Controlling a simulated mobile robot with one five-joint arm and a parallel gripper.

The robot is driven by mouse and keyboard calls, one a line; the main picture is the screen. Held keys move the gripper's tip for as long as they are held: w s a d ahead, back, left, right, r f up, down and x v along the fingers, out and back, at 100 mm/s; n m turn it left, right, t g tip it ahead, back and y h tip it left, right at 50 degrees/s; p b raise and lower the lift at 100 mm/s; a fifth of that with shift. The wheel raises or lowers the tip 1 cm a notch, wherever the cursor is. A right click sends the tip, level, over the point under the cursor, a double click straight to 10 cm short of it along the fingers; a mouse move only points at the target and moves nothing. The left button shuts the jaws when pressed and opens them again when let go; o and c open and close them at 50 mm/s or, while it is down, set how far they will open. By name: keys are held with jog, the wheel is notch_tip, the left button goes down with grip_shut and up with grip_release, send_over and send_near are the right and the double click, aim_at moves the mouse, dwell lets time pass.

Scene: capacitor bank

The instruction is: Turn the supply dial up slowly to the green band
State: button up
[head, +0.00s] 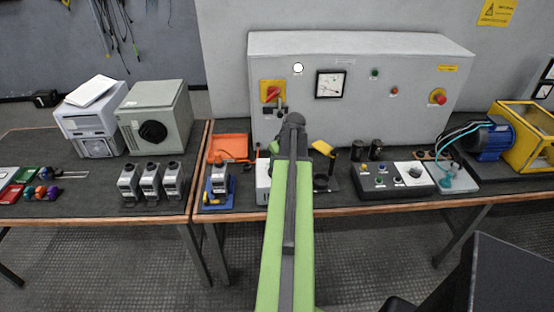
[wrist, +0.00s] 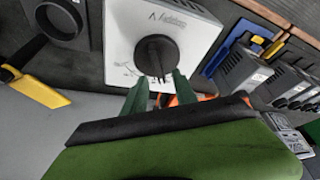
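The supply dial is the black knob (wrist: 156,57) on a white-faced box (wrist: 195,32) in the wrist view. In the head view my arm hides the knob, and only the left part of the box (head: 263,182) shows. My gripper (wrist: 159,84) has its two green fingers apart, with the tips at the lower edge of the knob. I cannot tell whether they touch it. The dial's marks and any green band cannot be made out.
The grey cabinet (head: 420,60) stands behind the box. A blue-based unit (head: 218,185) and an orange tray (head: 229,148) are left of it. A control box (head: 375,183) stands to the right.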

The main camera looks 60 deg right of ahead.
jog(key=p+v, duration=1.2)
jog(key=v, duration=0.3)
jog(key=shift+d, duration=0.1)
dwell(0.6)
